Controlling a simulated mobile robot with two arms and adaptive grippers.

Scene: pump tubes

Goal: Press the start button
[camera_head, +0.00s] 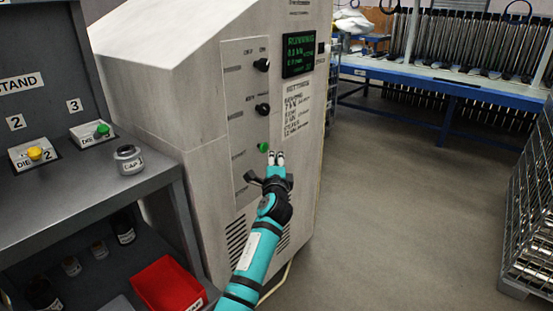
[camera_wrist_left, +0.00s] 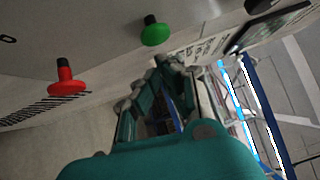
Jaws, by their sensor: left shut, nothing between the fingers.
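The green start button (camera_head: 263,146) sticks out from the lower part of the control panel on the pale machine cabinet. It also shows in the left wrist view (camera_wrist_left: 155,34), near the fingertips. My left gripper (camera_head: 276,158) is shut and empty, its tips just right of and slightly below the green button. In the left wrist view the fingertips (camera_wrist_left: 170,62) sit below and right of the button, apparently apart from it. A red button (camera_wrist_left: 66,80) shows at the left there. My right gripper is not in view.
The cabinet's display (camera_head: 299,54) reads RUNNING in green. Two black knobs (camera_head: 262,65) (camera_head: 262,109) sit above the green button. A grey stand with a labelled jar (camera_head: 128,160) is at the left, a red bin (camera_head: 168,284) below. Open floor lies right.

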